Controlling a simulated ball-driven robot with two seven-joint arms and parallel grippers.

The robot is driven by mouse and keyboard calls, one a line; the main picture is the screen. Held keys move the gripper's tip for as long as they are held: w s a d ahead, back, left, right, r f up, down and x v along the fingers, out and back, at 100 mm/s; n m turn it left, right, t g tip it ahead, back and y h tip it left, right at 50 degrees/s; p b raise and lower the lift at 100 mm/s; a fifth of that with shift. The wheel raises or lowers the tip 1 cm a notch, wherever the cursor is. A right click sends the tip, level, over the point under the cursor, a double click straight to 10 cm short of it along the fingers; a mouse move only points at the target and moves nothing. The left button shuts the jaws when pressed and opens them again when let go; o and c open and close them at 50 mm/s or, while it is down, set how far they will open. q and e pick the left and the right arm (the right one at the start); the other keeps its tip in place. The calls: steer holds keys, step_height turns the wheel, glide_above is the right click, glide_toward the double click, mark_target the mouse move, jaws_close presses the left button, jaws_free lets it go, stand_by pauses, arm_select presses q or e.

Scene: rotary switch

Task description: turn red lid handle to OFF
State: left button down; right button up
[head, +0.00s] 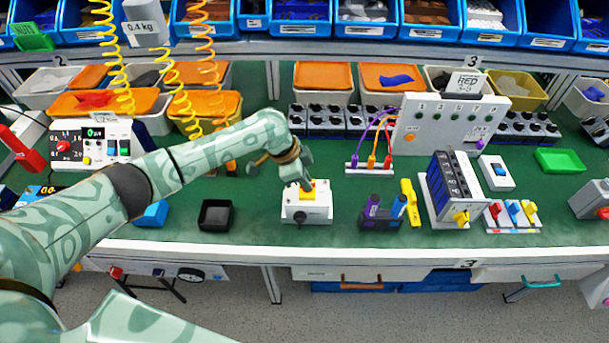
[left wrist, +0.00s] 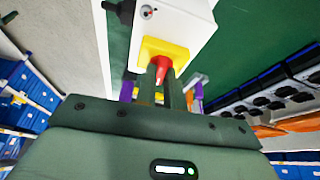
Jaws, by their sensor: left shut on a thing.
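The rotary switch is a white box (head: 306,212) with a yellow plate (head: 320,189) on top, standing on the green bench near its front edge. In the left wrist view the white box (left wrist: 196,22) shows its yellow plate (left wrist: 178,55) and the red handle (left wrist: 161,72). My left gripper (head: 306,184) reaches down onto the switch from above. In the left wrist view its fingers (left wrist: 161,85) are shut on the red handle, one on each side. The fingers hide part of the handle, and I cannot read any ON or OFF marks. My right gripper is not in view.
A black tray (head: 215,215) lies left of the switch. A holder (head: 383,214) with purple and blue items and a yellow object (head: 411,203) stand to the right. A grey panel (head: 446,128) stands behind right. Yellow coiled cords (head: 118,60) hang at the back left.

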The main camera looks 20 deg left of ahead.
arm_select(q)
steer(key=n+p, duration=0.3)
steer(key=p, duration=0.1)
steer(key=n+t+y+p, duration=0.1)
steer(key=n+p, duration=0.2)
steer(key=p, duration=0.1)
steer(key=n+t+y+p, duration=0.1)
steer(key=n+p, duration=0.1)
steer(key=p, duration=0.2)
steer(key=shift+s+d+r+n+p, duration=0.2)
steer(key=shift+d+r+n+p, duration=0.1)
steer(key=shift+n+p, duration=0.1)
steer(key=n+p, duration=0.1)
steer(key=n+y+p, duration=0.1)
steer(key=n, duration=0.1)
steer(key=shift+f+n+t, duration=0.2)
steer(key=shift+n+t, duration=0.1)
steer(key=shift+t, duration=0.1)
steer(key=shift+d+n+y+p, duration=0.1)
steer(key=shift+n+y+p, duration=0.25)
steer(key=shift+n+y, duration=0.6)
steer(key=shift+f+n, duration=0.1)
steer(key=shift+n, duration=1.15)
steer(key=shift+y, duration=0.25)
steer(key=c, duration=1.5)
jaws_free()
